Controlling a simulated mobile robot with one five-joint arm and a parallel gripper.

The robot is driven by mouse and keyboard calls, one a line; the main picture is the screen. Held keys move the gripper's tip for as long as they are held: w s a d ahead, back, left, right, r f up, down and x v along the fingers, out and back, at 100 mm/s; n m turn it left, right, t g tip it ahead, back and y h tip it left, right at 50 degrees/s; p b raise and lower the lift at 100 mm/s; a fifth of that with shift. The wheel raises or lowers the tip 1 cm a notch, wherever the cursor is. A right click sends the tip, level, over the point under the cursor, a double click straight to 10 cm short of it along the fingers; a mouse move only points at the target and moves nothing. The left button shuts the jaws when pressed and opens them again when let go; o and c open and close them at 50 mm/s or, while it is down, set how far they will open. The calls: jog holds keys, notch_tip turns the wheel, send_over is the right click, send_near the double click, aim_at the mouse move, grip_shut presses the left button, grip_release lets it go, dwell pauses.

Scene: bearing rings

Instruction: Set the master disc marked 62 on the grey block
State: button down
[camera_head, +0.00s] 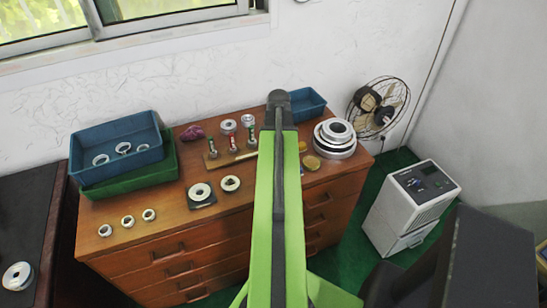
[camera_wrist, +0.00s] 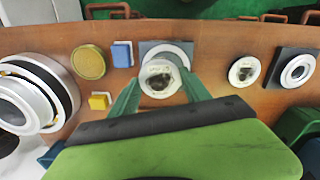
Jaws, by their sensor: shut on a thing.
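In the wrist view my gripper (camera_wrist: 160,84) is shut on a pale ring-shaped disc (camera_wrist: 153,68) with a dark centre, one green finger on each side. No mark on the disc can be read. Just beyond it is a grey block (camera_wrist: 146,46) with a pale ring (camera_wrist: 186,50) on it, partly covered by the held disc. I cannot tell whether the held disc touches them. A loose disc (camera_wrist: 243,71) lies to the right, also in the head view (camera_head: 230,183). In the head view my arm hides the gripper and held disc.
A dark block bearing a ring (camera_wrist: 281,68) stands further right. A large ring stack (camera_wrist: 66,84), a brass disc (camera_wrist: 89,62), a blue block (camera_wrist: 122,53) and a yellow block (camera_wrist: 99,101) stand left. Blue and green trays (camera_head: 125,183) and small rings (camera_head: 127,221) occupy the dresser's left.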

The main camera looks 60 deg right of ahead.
jog(key=shift+w+a+f+n, duration=0.1)
jog(key=shift+w+n, duration=0.05)
jog(key=shift+w, duration=0.25)
jog(key=shift+w+a+f+n, duration=0.1)
jog(key=shift+w+n, duration=0.05)
jog(key=shift+w, duration=0.25)
notch_tip(320, 180, down, 4)
jog(key=b, duration=0.4)
jog(key=shift+f, duration=0.1)
jog(key=shift+f+b, duration=0.9)
jog(key=shift+b, duration=0.1)
jog(key=shift+c, duration=2.1)
grip_release()
jog(key=shift+r, duration=0.1)
notch_tip(320, 180, up, 17)
jog(key=p, duration=1.7)
